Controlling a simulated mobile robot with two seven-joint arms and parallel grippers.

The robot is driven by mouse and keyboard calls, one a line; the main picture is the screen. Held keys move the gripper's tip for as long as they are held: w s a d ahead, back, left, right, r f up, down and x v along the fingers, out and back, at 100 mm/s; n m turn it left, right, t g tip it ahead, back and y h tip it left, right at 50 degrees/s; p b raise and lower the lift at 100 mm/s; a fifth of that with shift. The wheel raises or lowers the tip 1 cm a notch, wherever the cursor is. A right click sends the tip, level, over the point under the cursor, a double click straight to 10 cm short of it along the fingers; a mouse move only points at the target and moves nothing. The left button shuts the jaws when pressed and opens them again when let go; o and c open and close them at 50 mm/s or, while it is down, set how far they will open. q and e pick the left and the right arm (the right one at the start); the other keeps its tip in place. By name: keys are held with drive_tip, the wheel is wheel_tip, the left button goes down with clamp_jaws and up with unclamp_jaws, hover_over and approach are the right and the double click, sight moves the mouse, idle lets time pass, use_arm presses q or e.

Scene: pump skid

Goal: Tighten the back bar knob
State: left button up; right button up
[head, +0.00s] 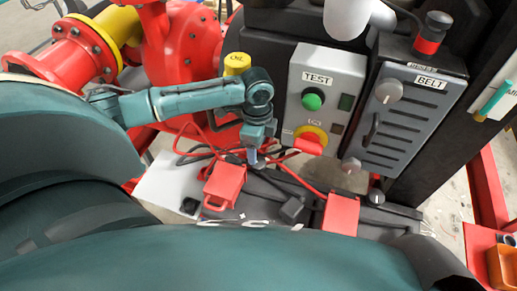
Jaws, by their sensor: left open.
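My left gripper (254,160) points down in the middle of the head view, over cables and the dark bar (275,197). It is small and partly hidden by its own wrist, and I see nothing held in it. A small grey knob (376,197) stands at the right end of the dark bar. I cannot tell for certain which is the back bar knob. My right gripper is not in view.
A test box (327,85) with a green button and a red handle stands behind the gripper. The belt panel (408,115) is to its right. Red blocks (225,182) (342,213) and loose red and black cables lie around the bar. Red pump piping (180,45) is at the back left.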

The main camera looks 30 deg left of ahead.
use_arm(q)
wheel_tip(320, 180, down, 7)
drive_tip(key=shift+w+f, duration=0.1)
drive_tip(key=shift+f, duration=0.05)
drive_tip(key=shift+c, duration=0.4)
drive_tip(key=c, duration=0.9)
